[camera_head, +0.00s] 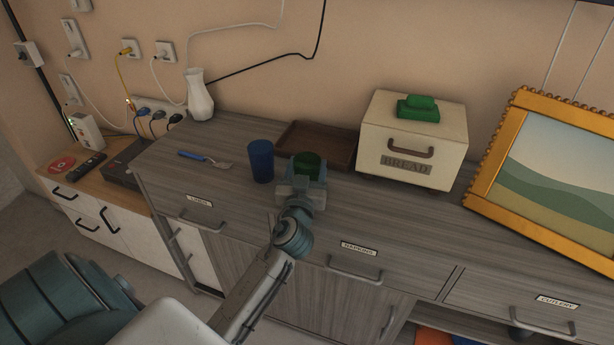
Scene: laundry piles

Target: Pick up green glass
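The green glass (307,159) stands on the grey wooden counter, just in front of a brown tray. Its dark green top shows; its lower part is hidden behind my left gripper. My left gripper (306,170) is at the glass, with a finger on either side of it. I cannot tell whether the fingers press on the glass or are only around it. My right gripper is not in view.
A blue glass (261,161) stands close to the left of my gripper. The brown tray (338,146) lies behind. A bread box (413,139) with a green butter dish (418,108) on top and a gold-framed picture (560,175) are right. A blue-handled fork (205,158) and white vase (199,96) are left.

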